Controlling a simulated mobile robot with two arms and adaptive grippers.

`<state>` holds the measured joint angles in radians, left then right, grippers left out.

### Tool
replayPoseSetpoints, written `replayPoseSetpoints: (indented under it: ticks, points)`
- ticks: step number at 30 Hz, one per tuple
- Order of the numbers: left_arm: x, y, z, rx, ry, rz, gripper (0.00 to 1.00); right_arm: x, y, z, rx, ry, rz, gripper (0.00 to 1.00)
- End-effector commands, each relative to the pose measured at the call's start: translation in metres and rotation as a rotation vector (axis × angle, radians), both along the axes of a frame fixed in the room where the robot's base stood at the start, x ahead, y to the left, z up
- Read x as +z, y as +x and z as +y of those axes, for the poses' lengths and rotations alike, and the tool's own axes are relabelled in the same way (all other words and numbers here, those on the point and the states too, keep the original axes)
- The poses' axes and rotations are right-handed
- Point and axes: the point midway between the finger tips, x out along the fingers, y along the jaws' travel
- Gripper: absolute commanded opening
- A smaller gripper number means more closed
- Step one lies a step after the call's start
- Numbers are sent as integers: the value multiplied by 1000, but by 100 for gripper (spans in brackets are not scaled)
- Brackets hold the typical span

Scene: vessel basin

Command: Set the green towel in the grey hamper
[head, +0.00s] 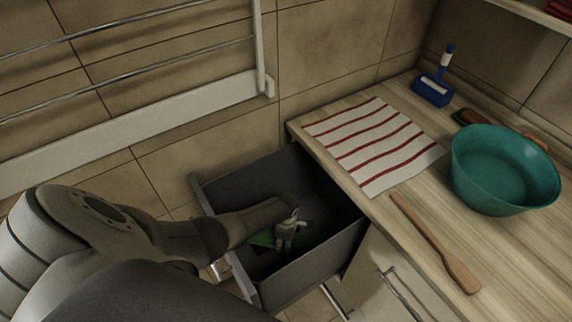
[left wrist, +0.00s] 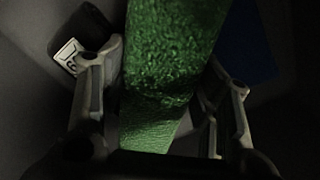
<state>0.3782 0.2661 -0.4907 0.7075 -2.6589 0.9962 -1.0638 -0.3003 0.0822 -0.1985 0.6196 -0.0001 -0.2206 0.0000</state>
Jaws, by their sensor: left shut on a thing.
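The grey hamper (head: 318,262) is an open dark box standing on the floor against the counter's left end. My left gripper (head: 285,242) reaches down inside its opening and is shut on the green towel. A small part of the green towel (head: 263,238) shows beside the fingers, within the hamper; the arm and the hamper wall hide the rest. In the left wrist view the towel (left wrist: 170,50) runs as a thick green strip between the two fingers (left wrist: 162,85). I cannot tell whether it touches the hamper floor. My right gripper is not in view.
The wooden counter holds a striped cloth (head: 375,145), a teal basin (head: 503,172), a wooden spatula (head: 436,244) and a blue-handled brush (head: 433,88). A towel rail (head: 130,85) is on the tiled wall. A dark item with a white label (left wrist: 68,57) shows in the wrist view.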

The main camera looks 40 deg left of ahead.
Motion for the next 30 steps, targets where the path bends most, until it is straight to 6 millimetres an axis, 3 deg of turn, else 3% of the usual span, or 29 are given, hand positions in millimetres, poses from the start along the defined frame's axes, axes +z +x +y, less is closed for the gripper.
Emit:
replayPoseSetpoints:
  ticks: [5, 6, 11, 22, 30]
  points:
    - [-2, 0, 0, 1, -1, 0, 27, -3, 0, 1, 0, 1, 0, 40]
    - [-3, 0, 0, 1, 0, 0, 59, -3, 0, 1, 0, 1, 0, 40]
    - [-3, -1, 0, 1, 0, 1, 78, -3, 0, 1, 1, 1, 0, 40]
    - [-1, -1, 0, 0, 0, 2, 78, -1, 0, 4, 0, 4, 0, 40]
    - [23, 0, 2, -1, 2, -1, 78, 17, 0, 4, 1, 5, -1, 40]
